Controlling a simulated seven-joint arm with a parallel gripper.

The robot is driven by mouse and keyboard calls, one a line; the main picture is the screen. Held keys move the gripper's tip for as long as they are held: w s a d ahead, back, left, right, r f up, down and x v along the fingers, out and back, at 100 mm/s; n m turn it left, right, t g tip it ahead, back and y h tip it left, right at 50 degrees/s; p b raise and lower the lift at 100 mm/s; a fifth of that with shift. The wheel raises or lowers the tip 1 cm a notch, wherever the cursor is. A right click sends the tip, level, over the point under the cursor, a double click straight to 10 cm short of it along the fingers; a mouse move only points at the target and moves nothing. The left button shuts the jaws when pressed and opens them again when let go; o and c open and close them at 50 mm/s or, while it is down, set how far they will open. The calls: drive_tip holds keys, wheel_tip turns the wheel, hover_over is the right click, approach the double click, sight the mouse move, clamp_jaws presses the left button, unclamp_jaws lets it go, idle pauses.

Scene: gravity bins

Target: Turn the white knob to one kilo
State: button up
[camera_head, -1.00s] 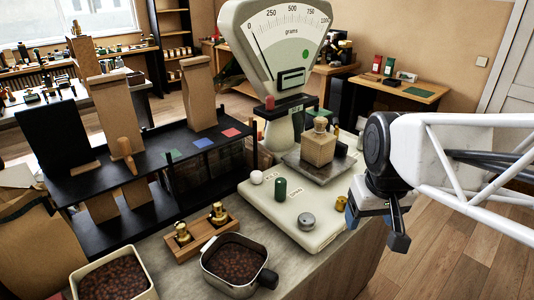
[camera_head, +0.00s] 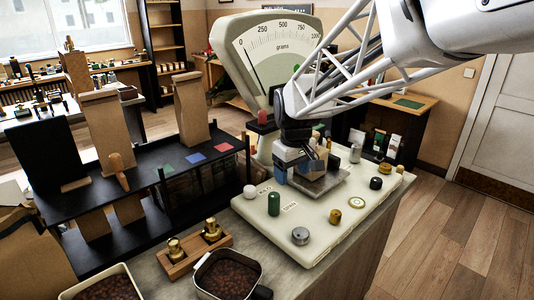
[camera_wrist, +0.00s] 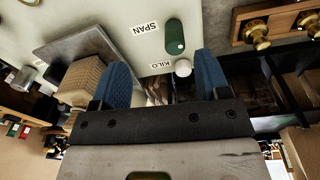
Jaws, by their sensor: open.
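The small round white knob (camera_head: 250,191) sits at the left edge of the scale's cream base, beside the KILO label (camera_wrist: 160,65). In the wrist view the white knob (camera_wrist: 183,68) shows between and beyond my open, blue-tipped fingers. My gripper (camera_head: 282,173) is above the base, to the right of the knob and apart from it. The gripper (camera_wrist: 165,75) is empty. The scale's dial (camera_head: 285,42) reads 0 to 1000 grams; its needle is near the low end at left.
A green knob (camera_head: 274,203) by the SPAN label stands close to the white one. A grey knob (camera_head: 300,236) and brass and black knobs are farther right. A brown box (camera_wrist: 82,80) stands on the metal pan (camera_head: 322,184). Black shelving (camera_head: 150,175) is left.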

sight(250, 188)
drive_tip(key=w+a+f+n, duration=0.1)
drive_tip(key=w+a+f, duration=0.1)
drive_tip(key=w+a, duration=0.2)
drive_tip(key=w+a+f+n, duration=0.1)
drive_tip(key=w+a+f, duration=0.2)
drive_tip(key=w+a, duration=0.1)
drive_tip(key=w+a+f+n, duration=0.2)
drive_tip(key=w+a, duration=0.2)
drive_tip(key=shift+a+f+g, duration=0.2)
drive_tip(key=shift+a+g, duration=0.15)
drive_tip(key=shift+g, duration=0.05)
drive_tip(key=shift+f, duration=0.1)
drive_tip(key=shift+s+f, duration=0.1)
drive_tip(key=shift+f, duration=3.7)
drive_tip(key=c, duration=0.9)
